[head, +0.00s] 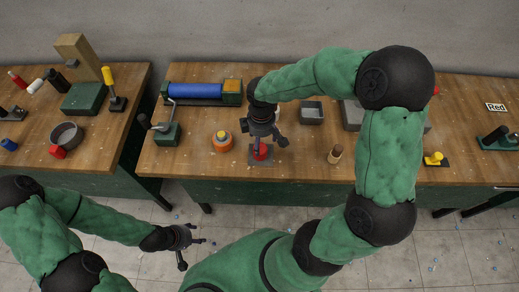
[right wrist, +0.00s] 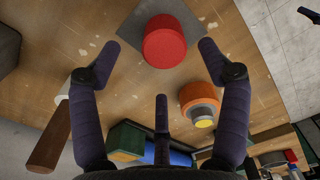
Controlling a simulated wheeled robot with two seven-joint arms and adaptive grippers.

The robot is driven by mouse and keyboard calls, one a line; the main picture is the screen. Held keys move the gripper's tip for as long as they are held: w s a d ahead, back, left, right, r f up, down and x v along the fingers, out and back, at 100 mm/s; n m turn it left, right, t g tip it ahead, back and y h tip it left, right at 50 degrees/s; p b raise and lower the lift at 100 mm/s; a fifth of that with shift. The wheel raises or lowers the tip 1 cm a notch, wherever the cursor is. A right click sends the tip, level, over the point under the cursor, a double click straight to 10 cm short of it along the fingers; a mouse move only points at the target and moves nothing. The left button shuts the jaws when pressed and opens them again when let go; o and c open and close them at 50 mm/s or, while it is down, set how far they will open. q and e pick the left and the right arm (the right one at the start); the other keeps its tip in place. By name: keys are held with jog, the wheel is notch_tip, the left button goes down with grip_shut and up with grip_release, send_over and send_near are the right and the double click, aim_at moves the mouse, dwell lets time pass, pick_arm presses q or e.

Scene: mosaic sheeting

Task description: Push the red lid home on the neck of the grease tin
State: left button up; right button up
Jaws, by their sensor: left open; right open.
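A red round lid (right wrist: 163,42) shows in the right wrist view above a grey square plate (right wrist: 135,25) on the bench. In the head view the lid (head: 262,153) is partly hidden under my right gripper (head: 264,140). I cannot make out the grease tin or its neck apart from the red piece, nor how the lid sits. My right gripper is open above the lid; in the wrist view (right wrist: 160,48) its fingers spread to either side without visible contact. My left gripper (head: 193,250) is open and empty over the floor in front of the benches.
An orange round container (head: 222,141) with a yellow top stands just left of the lid. A crank tool (head: 166,132), a blue roller (head: 195,91), a grey box (head: 311,112) and a wooden-handled piece (head: 335,154) are nearby. Bare bench lies between them.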

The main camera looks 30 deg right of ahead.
aim_at(261, 151)
jog(key=shift+s+a+f+b, duration=0.15)
jog(key=shift+f+b, duration=0.25)
jog(key=shift+f, duration=1.1)
jog(key=shift+w+a+f+b, duration=0.1)
jog(key=shift+f+b, duration=0.3)
jog(key=shift+f, duration=1.1)
jog(key=shift+r, duration=0.1)
jog(key=c, duration=1.3)
jog(key=shift+o, duration=0.2)
